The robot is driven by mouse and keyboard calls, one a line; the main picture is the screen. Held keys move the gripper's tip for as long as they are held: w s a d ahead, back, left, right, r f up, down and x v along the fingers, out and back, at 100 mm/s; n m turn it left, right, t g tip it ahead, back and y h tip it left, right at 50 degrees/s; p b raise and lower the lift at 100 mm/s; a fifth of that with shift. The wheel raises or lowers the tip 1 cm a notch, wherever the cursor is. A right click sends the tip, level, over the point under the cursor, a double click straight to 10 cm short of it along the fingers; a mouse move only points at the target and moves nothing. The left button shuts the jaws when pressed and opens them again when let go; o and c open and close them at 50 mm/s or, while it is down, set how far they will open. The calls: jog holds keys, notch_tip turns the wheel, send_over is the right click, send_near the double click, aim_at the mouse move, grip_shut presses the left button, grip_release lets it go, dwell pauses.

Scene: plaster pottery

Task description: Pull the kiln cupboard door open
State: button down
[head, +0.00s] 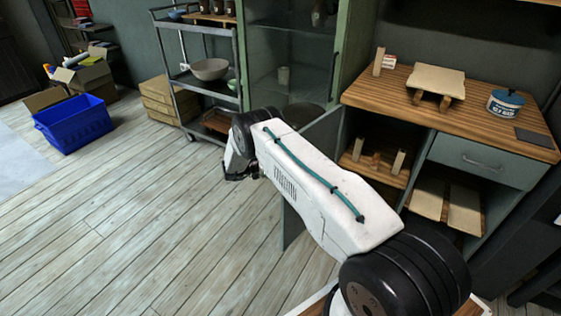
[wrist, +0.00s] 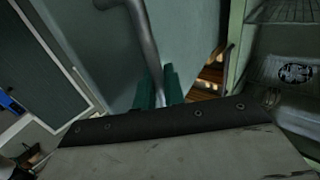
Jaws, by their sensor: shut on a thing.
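The kiln cupboard door (head: 323,130) is a grey-green panel standing swung out from the cupboard under the worktop. My arm crosses in front of it and hides much of it. The door also fills the middle of the wrist view (wrist: 195,35), with a grey bar handle (wrist: 143,35) running down it. My gripper (wrist: 158,88) has its two green fingers shut on the lower part of the handle. In the head view the fingers and handle are hidden behind my arm. The open cupboard shows shelves with wooden pieces (head: 398,162) inside.
A wooden worktop (head: 390,92) carries a plaster slab (head: 437,80) and a lidded tub (head: 505,103). A glass cabinet (head: 290,60) and a metal cart (head: 205,75) stand behind my arm. A blue crate (head: 75,124) stands at far left. The plank floor at left is clear.

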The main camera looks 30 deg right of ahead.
jog(key=c, duration=1.6)
grip_release()
jog(key=shift+a, duration=0.15)
jog(key=shift+c, duration=0.2)
jog(key=shift+w+a, duration=0.1)
jog(key=shift+a, duration=0.2)
jog(key=v, duration=0.7)
jog(key=shift+a, duration=0.3)
jog(key=shift+w+f, duration=0.1)
jog(key=shift+w, duration=0.1)
